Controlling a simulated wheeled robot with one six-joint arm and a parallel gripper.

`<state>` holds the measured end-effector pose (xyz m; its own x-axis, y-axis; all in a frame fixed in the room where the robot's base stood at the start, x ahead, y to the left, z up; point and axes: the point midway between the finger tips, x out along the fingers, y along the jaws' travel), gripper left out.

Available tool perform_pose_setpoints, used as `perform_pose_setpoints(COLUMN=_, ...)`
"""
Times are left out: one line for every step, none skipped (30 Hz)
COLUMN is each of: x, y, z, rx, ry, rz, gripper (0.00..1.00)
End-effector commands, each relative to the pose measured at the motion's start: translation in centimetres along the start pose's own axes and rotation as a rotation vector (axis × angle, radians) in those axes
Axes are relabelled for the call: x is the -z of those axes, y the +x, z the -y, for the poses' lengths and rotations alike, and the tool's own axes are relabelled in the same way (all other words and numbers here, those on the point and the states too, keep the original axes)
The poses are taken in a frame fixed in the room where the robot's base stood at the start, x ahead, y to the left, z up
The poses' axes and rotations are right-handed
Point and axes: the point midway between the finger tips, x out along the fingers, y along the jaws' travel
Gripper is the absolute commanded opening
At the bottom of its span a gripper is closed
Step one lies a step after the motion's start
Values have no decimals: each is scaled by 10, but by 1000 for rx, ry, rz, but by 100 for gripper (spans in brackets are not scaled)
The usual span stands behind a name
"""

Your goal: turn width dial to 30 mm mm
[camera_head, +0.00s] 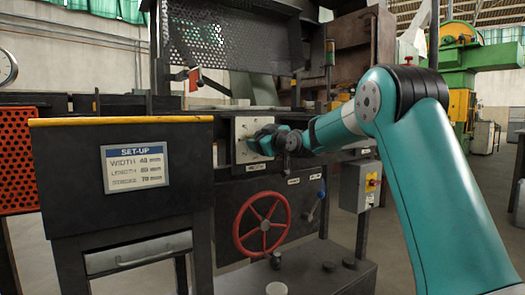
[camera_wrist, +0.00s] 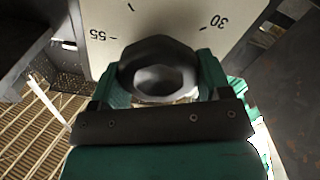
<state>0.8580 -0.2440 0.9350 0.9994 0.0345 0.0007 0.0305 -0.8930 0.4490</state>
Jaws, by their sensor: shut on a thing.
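The width dial's pale plate (camera_head: 241,128) is on the front of the dark machine in the head view. My gripper (camera_head: 259,141) is at that plate, its fingers covering most of the dial. In the wrist view the dark, faceted dial knob (camera_wrist: 158,52) sits between the two teal fingers of my gripper (camera_wrist: 160,82), which are shut on it. The plate (camera_wrist: 175,20) behind it shows a 30 mark at upper right and a 55 mark at upper left, both upside down. The knob's pointer cannot be made out.
A set-up sign (camera_head: 137,167) hangs on a dark cabinet; its width line appears to read 40 mm. A red handwheel (camera_head: 262,225) and a lever (camera_head: 313,205) are below the dial. A grey control box (camera_head: 359,187) stands right of them.

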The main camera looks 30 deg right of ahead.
Motion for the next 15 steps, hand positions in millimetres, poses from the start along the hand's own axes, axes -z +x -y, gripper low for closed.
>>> perform_pose_setpoints(x=-6, y=0, z=3, rx=0, ry=-45, rz=1, gripper=47)
perform_pose_setpoints(x=-6, y=0, z=3, rx=0, ry=-73, rz=2, gripper=47)
perform_pose_setpoints(x=-6, y=0, z=3, rx=0, ry=-111, rz=2, gripper=47)
perform_pose_setpoints(x=-6, y=0, z=3, rx=0, ry=-139, rz=2, gripper=47)
perform_pose_setpoints(x=-6, y=0, z=4, rx=0, ry=-168, rz=2, gripper=47)
perform_pose_setpoints(x=-6, y=0, z=4, rx=0, ry=-206, rz=2, gripper=47)
perform_pose_setpoints(x=-6, y=0, z=4, rx=0, ry=-234, rz=2, gripper=47)
perform_pose_setpoints(x=-6, y=0, z=4, rx=0, ry=-263, rz=2, gripper=47)
perform_pose_setpoints(x=-6, y=0, z=4, rx=0, ry=-301, rz=2, gripper=47)
perform_pose_setpoints(x=-6, y=0, z=4, rx=0, ry=-329, rz=2, gripper=47)
perform_pose_setpoints(x=-6, y=0, z=4, rx=0, ry=-357, rz=1, gripper=47)
perform_pose_setpoints(x=-6, y=0, z=5, rx=1, ry=-395, rz=2, gripper=47)
perform_pose_setpoints(x=-6, y=0, z=5, rx=1, ry=-423, rz=3, gripper=47)
perform_pose_setpoints(x=-6, y=0, z=5, rx=1, ry=-452, rz=2, gripper=47)
perform_pose_setpoints(x=-6, y=0, z=5, rx=0, ry=-490, rz=2, gripper=47)
